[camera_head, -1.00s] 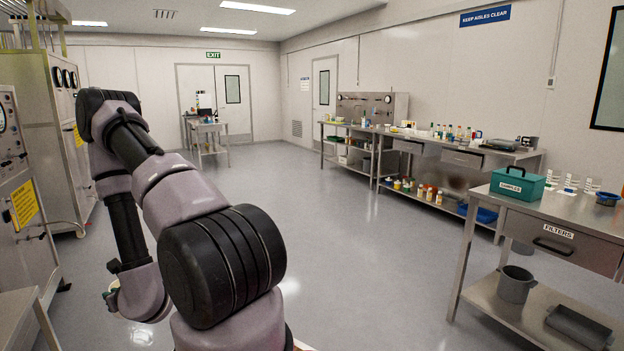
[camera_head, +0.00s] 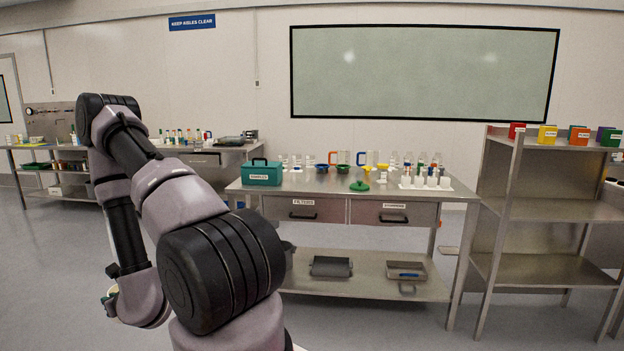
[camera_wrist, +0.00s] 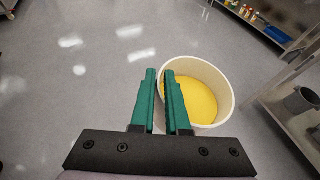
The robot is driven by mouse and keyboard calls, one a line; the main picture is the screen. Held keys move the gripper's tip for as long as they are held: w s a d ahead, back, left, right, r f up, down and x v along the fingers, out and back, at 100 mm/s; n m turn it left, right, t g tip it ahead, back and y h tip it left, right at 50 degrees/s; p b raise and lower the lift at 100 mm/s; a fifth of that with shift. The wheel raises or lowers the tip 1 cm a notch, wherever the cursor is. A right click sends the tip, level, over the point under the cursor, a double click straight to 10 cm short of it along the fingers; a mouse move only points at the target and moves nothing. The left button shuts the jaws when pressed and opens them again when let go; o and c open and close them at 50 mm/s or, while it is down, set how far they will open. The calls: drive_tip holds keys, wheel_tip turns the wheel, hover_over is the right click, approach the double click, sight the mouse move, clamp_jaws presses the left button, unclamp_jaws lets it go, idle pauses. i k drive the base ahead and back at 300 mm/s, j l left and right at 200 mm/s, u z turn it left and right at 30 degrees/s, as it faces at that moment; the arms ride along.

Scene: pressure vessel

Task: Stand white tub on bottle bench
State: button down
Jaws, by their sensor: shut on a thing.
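The white tub (camera_wrist: 229,88) is round, open-topped and holds something yellow. It fills the middle right of the wrist view. My gripper (camera_wrist: 161,73) has green fingers and is shut on the tub's left rim, holding it over the grey floor. In the head view my arm hides most of the gripper and tub; only a small pale and green bit shows at the lower left. A bench with bottles (camera_head: 205,158) stands along the wall at the left, partly hidden by my arm. Its top carries several small bottles and a grey device.
A nearer steel bench (camera_head: 350,216) holds a teal box (camera_head: 263,174), funnels, jugs and a vial rack. A steel shelf unit (camera_head: 520,210) with coloured boxes stands at the right. In the wrist view, shelving edges lie to the tub's right. The floor at left is open.

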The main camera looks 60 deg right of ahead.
sight(332, 186)
drive_tip(key=i+l+z, duration=0.1)
drive_tip(key=z, duration=0.35)
drive_tip(key=i+z, duration=0.25)
drive_tip(key=z, duration=0.2)
drive_tip(key=i+j+z, duration=0.1)
drive_tip(key=z, duration=0.35)
drive_tip(key=i+j+z, duration=0.1)
drive_tip(key=i+z, duration=0.15)
drive_tip(key=z, duration=0.15)
drive_tip(key=i+j+z, duration=0.5)
drive_tip(key=j, duration=0.15)
drive_tip(key=i+j+z, duration=0.15)
drive_tip(key=j+z, duration=0.15)
drive_tip(key=i+j+z, duration=0.25)
drive_tip(key=j, duration=0.25)
drive_tip(key=k, duration=0.1)
